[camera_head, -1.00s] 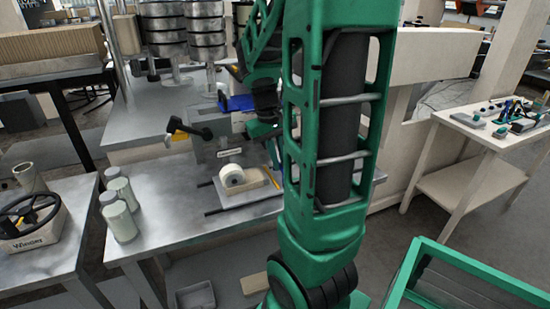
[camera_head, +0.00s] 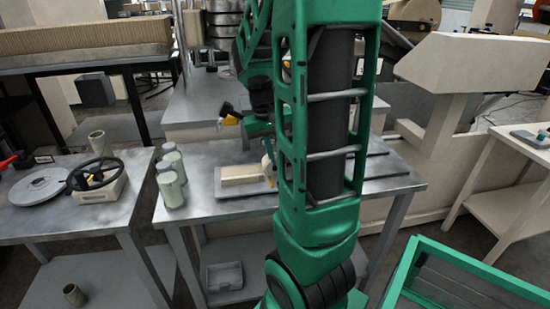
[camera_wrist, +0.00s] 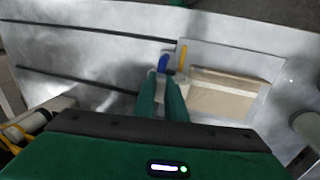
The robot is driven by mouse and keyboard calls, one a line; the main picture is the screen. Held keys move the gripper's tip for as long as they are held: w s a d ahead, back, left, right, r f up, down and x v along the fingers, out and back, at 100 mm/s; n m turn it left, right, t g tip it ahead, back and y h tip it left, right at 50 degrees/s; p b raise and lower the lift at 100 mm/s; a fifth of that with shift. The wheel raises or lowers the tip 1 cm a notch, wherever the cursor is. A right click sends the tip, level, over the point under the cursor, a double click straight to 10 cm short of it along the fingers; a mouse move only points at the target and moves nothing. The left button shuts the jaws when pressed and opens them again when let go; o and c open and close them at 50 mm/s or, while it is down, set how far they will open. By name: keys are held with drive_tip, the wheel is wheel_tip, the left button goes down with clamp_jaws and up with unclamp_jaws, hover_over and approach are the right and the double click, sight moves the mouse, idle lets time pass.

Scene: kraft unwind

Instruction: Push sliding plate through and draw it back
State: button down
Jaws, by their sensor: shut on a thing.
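The sliding plate (camera_head: 222,189) is a flat grey plate lying on the metal worktable, with a beige block (camera_head: 240,174) on it. In the wrist view the plate (camera_wrist: 262,62) lies right of my fingers, with the block (camera_wrist: 228,95) on it. A blue piece (camera_wrist: 163,62) and a yellow strip (camera_wrist: 183,56) stand at its left edge. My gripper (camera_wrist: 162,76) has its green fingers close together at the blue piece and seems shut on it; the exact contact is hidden. In the head view my arm covers the gripper and part of the plate.
Dark parallel rails or slots (camera_head: 385,177) run along the worktable (camera_head: 330,197). Grey-green canisters (camera_head: 171,185) stand at its left end. A side table (camera_head: 75,218) with a black handwheel (camera_head: 95,174) is further left. A green frame (camera_head: 470,262) stands at lower right.

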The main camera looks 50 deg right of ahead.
drive_tip(key=shift+w+a, duration=0.2)
drive_tip(key=shift+w, duration=0.1)
drive_tip(key=c, duration=1.8)
unclamp_jaws()
drive_tip(key=shift+a, duration=0.1)
drive_tip(key=shift+s, duration=0.1)
drive_tip(key=r, duration=0.3)
drive_tip(key=w+a+r, duration=0.1)
drive_tip(key=r, duration=0.6)
drive_tip(key=shift+w+a+r, duration=0.25)
drive_tip(key=shift+w+r, duration=0.05)
